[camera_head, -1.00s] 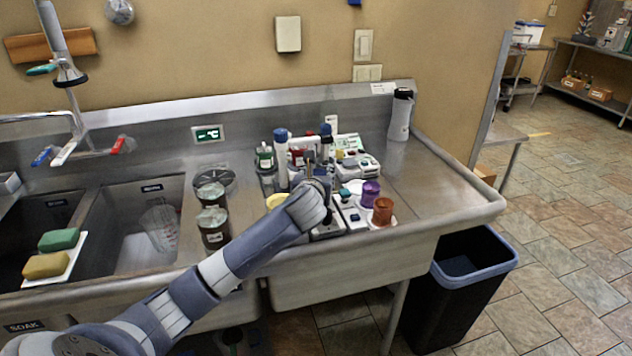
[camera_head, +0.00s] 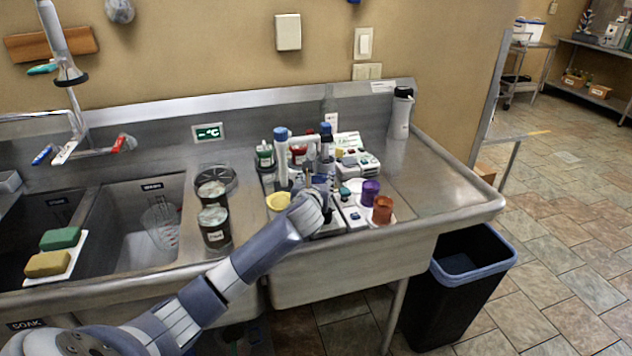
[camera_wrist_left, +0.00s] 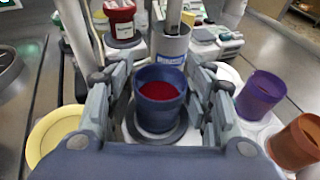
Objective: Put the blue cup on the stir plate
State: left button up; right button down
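The blue cup (camera_wrist_left: 160,97), holding something red, stands upright in the wrist view on a round grey plate (camera_wrist_left: 183,138). This plate looks like the stir plate's top, but I cannot be sure. My left gripper (camera_wrist_left: 161,78) has a finger on each side of the cup. The fingers are spread, with narrow gaps to its wall. In the head view my left gripper (camera_head: 315,186) is over the front of the crowded drainboard and hides the cup. My right gripper is not in view.
A purple cup (camera_wrist_left: 261,94) and an orange cup (camera_wrist_left: 298,142) stand close on the right. A yellow dish (camera_wrist_left: 55,132) is on the left. A grey labelled cylinder (camera_wrist_left: 171,45) stands just behind the cup. The drainboard's right side (camera_head: 445,185) is clear.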

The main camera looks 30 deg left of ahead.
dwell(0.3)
pick_arm(q)
jog(key=shift+r, duration=0.15)
jog(key=v, duration=1.2)
dwell(0.4)
